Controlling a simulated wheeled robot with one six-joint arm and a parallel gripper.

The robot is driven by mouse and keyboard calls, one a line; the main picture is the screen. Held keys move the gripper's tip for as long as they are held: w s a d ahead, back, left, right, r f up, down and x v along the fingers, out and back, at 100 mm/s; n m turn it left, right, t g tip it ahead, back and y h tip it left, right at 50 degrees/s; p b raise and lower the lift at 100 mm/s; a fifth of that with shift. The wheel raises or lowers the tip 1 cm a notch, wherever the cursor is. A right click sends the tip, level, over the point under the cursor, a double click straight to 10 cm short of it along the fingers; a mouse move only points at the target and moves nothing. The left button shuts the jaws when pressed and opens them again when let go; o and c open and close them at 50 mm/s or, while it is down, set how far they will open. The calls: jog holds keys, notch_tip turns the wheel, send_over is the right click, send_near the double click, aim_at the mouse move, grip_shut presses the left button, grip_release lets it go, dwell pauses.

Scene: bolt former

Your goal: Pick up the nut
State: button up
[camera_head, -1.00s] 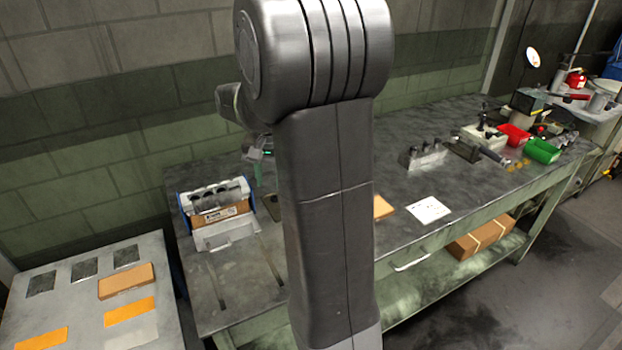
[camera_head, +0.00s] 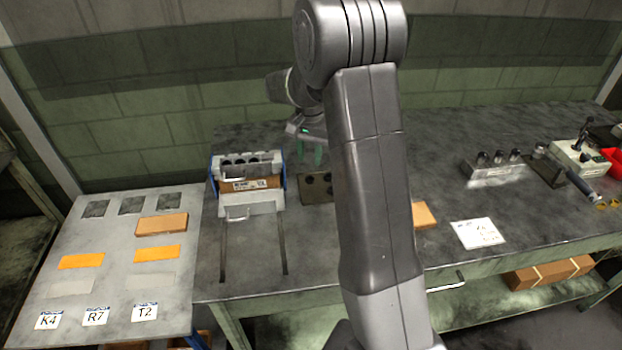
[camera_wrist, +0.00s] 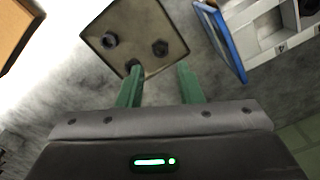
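A small square plate (camera_wrist: 135,20) with dark nut-like pieces lies on the workbench. In the wrist view one nut (camera_wrist: 110,40) sits on the plate's left part and another (camera_wrist: 160,47) on its right part. A third dark round shape (camera_wrist: 133,65) is at the near corner, partly behind a finger. The plate also shows in the head view (camera_head: 309,188), partly hidden by my arm. My gripper (camera_wrist: 158,72) is open and empty, its green fingers apart, near the plate's close edge. In the head view my gripper (camera_head: 311,155) hangs above and behind the plate.
A blue-sided rack (camera_head: 250,208) with round dark openings stands just left of the plate. Further left is a table (camera_head: 100,270) with orange blocks and labels. A white card (camera_head: 477,233) and a metal block with dark pegs (camera_head: 495,172) lie to the right.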

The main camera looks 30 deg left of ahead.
aim_at(310, 177)
jog(key=shift+f+p, duration=0.5)
jog(key=shift+f, duration=3)
grip_shut()
notch_tip(310, 177, up, 10)
jog(key=b, duration=0.1)
jog(key=shift+r, duration=0.1)
